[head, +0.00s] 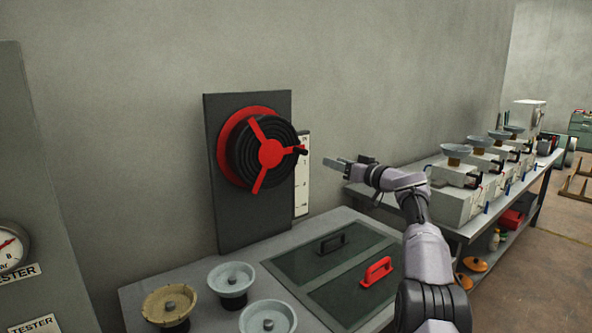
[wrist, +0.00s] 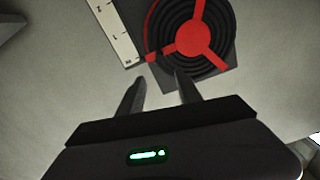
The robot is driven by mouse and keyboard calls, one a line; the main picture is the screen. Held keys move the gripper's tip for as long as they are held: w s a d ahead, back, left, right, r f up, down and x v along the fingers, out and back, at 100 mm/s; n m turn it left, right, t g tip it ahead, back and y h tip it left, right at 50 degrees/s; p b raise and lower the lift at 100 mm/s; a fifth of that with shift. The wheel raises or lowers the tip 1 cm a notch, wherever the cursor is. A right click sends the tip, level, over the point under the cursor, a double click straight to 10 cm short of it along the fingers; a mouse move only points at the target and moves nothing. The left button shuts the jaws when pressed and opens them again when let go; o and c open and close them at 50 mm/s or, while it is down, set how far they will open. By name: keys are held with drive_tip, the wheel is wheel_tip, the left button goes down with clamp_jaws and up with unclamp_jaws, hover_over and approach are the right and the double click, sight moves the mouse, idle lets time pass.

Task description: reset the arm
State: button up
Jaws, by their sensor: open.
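My gripper (head: 335,164) is at the end of my raised arm, in front of the wall and a little right of the panel. In the wrist view my gripper (wrist: 160,88) shows two dark fingers apart with nothing between them. A black panel (head: 232,218) stands upright and carries a black ribbed disc with a red three-spoke handle (head: 270,153). The red handle also shows beyond the fingers in the wrist view (wrist: 193,40). The fingertips appear apart from it.
A white scale strip (head: 302,185) is beside the panel. The bench below holds several round dishes (head: 231,281), a black handle (head: 332,242) and a red handle (head: 377,271) on dark green plates. A long table (head: 468,231) with several devices stands at right.

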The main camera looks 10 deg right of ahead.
drive_tip(key=s+a+r+m+g, duration=0.1)
drive_tip(key=s+a+r+g, duration=0.15)
drive_tip(key=a, duration=0.25)
drive_tip(key=s+a+r+m+g, duration=0.1)
drive_tip(key=s+a+r, duration=0.15)
drive_tip(key=a, duration=0.25)
drive_tip(key=s+a+f+m+g+h, duration=0.1)
drive_tip(key=s+a, duration=0.4)
drive_tip(key=s, duration=0.2)
drive_tip(key=s+a+m+g, duration=0.15)
drive_tip(key=s+a, duration=0.25)
drive_tip(key=s, duration=0.4)
drive_tip(key=s+a+f+g+h, duration=0.1)
drive_tip(key=s+f, duration=0.5)
drive_tip(key=s, duration=0.6)
drive_tip(key=s+a+f+m+g+h, duration=0.1)
drive_tip(key=s+f+g, duration=0.1)
drive_tip(key=s+f, duration=0.5)
drive_tip(key=s+a+f+m+g+h, duration=0.1)
drive_tip(key=s+f, duration=0.6)
drive_tip(key=s, duration=1)
drive_tip(key=shift+a+f+g+h, duration=0.25)
drive_tip(key=shift+a+g+h, duration=0.15)
drive_tip(key=shift+a+h, duration=0.15)
drive_tip(key=shift+m, duration=0.25)
